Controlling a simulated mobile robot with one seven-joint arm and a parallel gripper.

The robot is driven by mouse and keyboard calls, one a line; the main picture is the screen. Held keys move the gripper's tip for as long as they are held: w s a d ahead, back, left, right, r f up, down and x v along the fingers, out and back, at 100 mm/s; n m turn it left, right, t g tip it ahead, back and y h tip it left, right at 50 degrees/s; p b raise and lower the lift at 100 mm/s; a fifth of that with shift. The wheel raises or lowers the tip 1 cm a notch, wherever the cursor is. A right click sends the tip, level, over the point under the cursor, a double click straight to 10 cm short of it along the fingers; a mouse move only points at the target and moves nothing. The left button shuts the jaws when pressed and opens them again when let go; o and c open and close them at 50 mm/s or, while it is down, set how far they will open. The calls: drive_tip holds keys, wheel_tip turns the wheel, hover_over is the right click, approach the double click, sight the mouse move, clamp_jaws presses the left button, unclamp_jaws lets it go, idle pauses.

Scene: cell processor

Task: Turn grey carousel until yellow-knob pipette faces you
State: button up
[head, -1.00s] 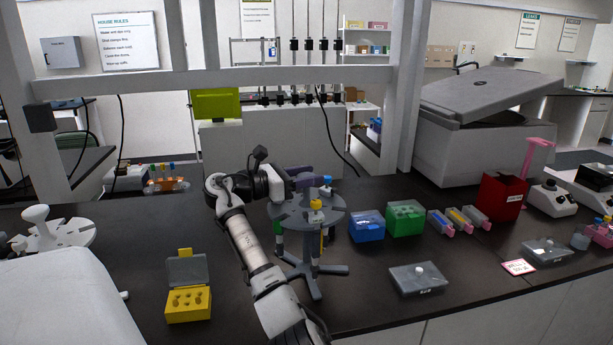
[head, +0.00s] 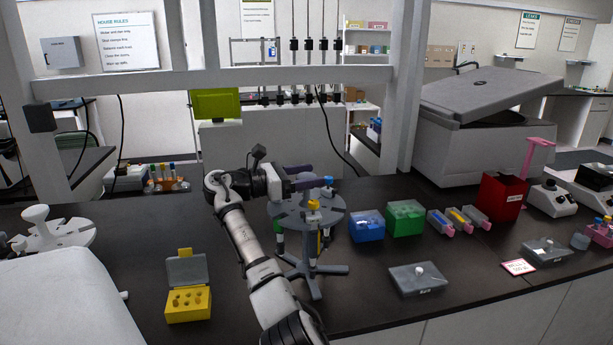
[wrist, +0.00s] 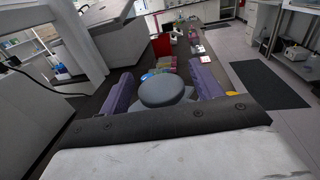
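The grey carousel (head: 290,212) stands upright on the dark bench on a splayed-foot stand. A pipette with a yellow knob (head: 313,205) hangs at its front rim, slightly right of centre, on the side towards the head camera. A pipette with a blue knob (head: 328,181) is at the back right, and other pipettes hang below the disc. My gripper (head: 302,178) is over the carousel top with its purple fingers. In the wrist view, the fingers stand apart on both sides of the round grey centre knob (wrist: 165,91), with narrow gaps visible. The fingertips' contact is hidden in the head view.
Blue (head: 367,225) and green (head: 405,218) boxes stand close right of the carousel. A grey lidded box (head: 416,279) lies front right, and a yellow open box (head: 188,302) front left. A red bin (head: 502,196) is farther right.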

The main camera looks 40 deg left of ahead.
drive_tip(key=b+v, duration=0.4)
drive_tip(key=v, duration=0.9)
drive_tip(key=shift+s, duration=0.4)
drive_tip(key=shift+a, duration=0.15)
